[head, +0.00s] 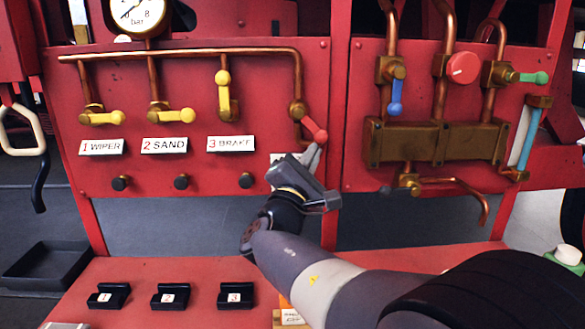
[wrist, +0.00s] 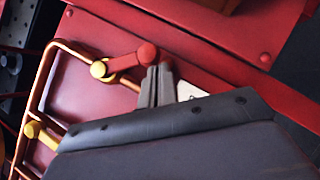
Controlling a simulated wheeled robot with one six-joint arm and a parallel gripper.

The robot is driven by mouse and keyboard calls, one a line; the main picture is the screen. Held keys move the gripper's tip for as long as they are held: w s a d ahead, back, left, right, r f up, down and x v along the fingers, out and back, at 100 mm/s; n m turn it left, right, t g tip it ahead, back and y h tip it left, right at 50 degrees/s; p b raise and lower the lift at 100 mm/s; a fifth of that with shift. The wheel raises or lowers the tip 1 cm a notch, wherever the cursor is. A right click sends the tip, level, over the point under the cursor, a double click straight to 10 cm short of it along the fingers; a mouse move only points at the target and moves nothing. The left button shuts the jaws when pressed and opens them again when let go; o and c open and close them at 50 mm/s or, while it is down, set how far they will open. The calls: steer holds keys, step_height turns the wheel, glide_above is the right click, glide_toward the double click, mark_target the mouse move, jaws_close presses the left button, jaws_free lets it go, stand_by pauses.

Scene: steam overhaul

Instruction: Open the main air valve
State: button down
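The valve with a red lever (head: 315,130) sits at the right end of the copper pipe on the red panel. Its lever slants down to the right; a label below it is mostly hidden behind my gripper. I take this as the main air valve, though its label cannot be read. My gripper (head: 314,151) is just below the lever's free end. In the wrist view my gripper's two fingers (wrist: 157,72) lie close together, tips at or just under the round end of the red lever (wrist: 128,61). I cannot tell whether they touch it. Nothing shows between them.
Yellow levers marked wiper (head: 103,118), sand (head: 175,116) and brake (head: 223,92) are to the left. A gauge (head: 137,14) is above. The right panel has a blue lever (head: 396,97), red knob (head: 463,67) and green lever (head: 534,78). A black tray (head: 48,270) is lower left.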

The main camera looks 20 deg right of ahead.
steer(key=shift+s+d+r+n+t+b, duration=0.15)
steer(key=shift+s+d+r+n+b, duration=0.15)
steer(key=shift+d+r+b, duration=0.65)
steer(key=shift+s+d+r+n+t+b, duration=0.3)
steer(key=shift+d+r+b, duration=0.35)
steer(key=shift+b, duration=0.55)
steer(key=shift+s+d+r+n+t+b, duration=0.15)
steer(key=shift+d+r+n+b, duration=0.25)
steer(key=shift+d+r+b, duration=0.45)
steer(key=shift+d+f+y+b, duration=0.1)
steer(key=shift+f+y+b, duration=0.05)
steer(key=shift+y+b, duration=0.15)
steer(key=s+a+f+b, duration=0.2)
steer(key=s+f+b, duration=0.3)
steer(key=s+f, duration=0.3)
steer(key=shift+s+f, duration=0.4)
steer(key=shift+f, duration=0.4)
